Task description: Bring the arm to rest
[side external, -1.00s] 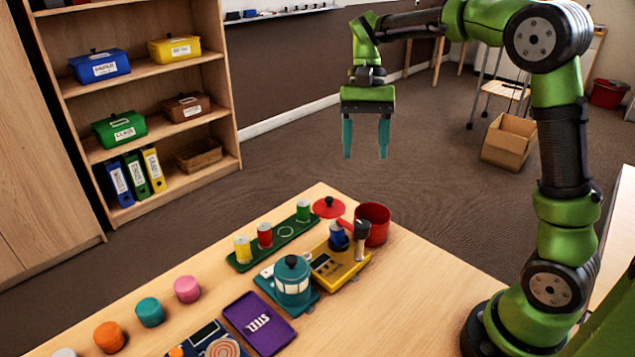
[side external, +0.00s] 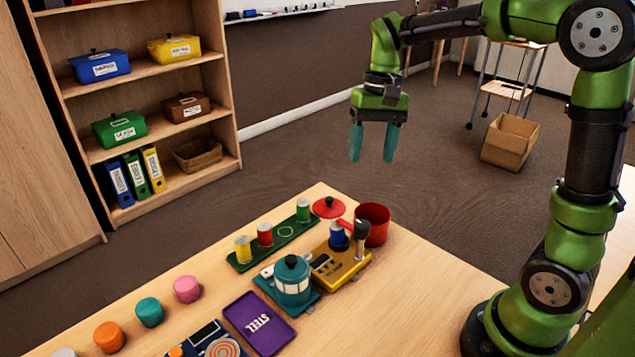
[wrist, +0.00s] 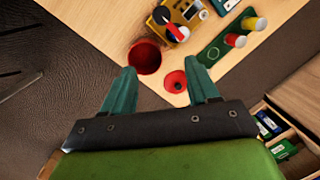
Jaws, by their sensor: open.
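My gripper (side external: 373,143) is a green arm end with two teal fingers. It is open and empty, held high above and beyond the far corner of the wooden table (side external: 420,285). In the wrist view the fingers of my gripper (wrist: 163,90) stand apart with nothing between them, and the table corner lies below. My arm is raised and bent, with its base at the right of the table.
On the table stand a red pot (side external: 373,224), a red lid (side external: 329,207), a green tray (side external: 268,253) with several cans, a yellow device (side external: 345,268), a teal kettle (side external: 291,280) and a purple tray (side external: 258,322). A shelf (side external: 150,75) stands left; a cardboard box (side external: 508,142) is on the floor.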

